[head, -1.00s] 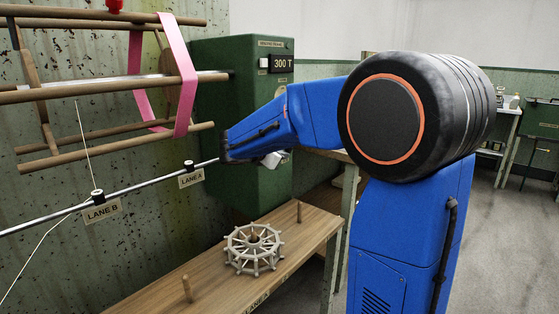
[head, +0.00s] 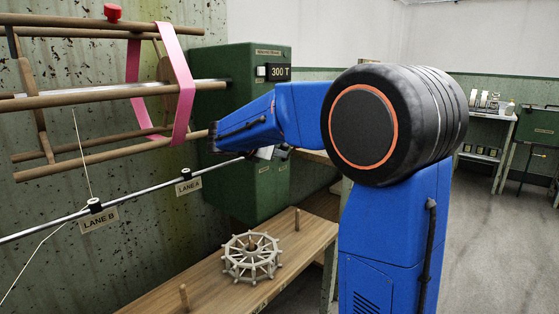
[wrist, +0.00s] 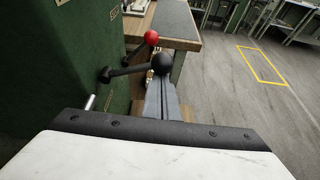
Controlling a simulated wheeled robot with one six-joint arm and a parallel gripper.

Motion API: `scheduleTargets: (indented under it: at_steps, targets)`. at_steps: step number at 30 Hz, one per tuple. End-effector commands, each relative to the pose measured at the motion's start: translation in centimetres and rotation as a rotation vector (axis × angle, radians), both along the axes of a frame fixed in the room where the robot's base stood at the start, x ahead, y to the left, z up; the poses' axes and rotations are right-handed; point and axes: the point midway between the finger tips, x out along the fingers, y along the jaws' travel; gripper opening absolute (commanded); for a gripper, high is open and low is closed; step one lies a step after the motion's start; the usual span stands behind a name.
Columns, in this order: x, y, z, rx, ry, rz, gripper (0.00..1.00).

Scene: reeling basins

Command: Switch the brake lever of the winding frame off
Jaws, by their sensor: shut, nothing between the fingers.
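The winding frame's green housing (head: 225,130) carries a 300 T counter (head: 279,72), with a wooden reel (head: 120,92) to its left. In the wrist view the housing (wrist: 60,70) fills the left side. A black lever with a black ball knob (wrist: 162,62) sticks out from its side, roughly level. A red knob (wrist: 151,37) on another dark arm shows just beyond it. Which one is the brake lever, I cannot tell. My gripper (wrist: 162,88) is shut and empty, its fingers pointing at the black knob. Whether they touch it is unclear. In the head view my arm hides most of this.
A wooden bench (head: 205,275) with a spoked wheel (head: 252,257) and upright pegs stands below the housing. A rod with lane labels runs at left. A pink band (head: 180,80) hangs on the reel. Open floor with a yellow outline (wrist: 262,65) lies to the right.

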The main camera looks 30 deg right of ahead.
Motion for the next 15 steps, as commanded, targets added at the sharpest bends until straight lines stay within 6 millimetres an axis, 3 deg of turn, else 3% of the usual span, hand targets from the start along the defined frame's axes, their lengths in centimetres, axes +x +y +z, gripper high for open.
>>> scheduleTargets:
  at_steps: [15]
  targets:
    - [1.4, 0.5, 3.4, -0.126, 0.346, 0.001, 0.00]
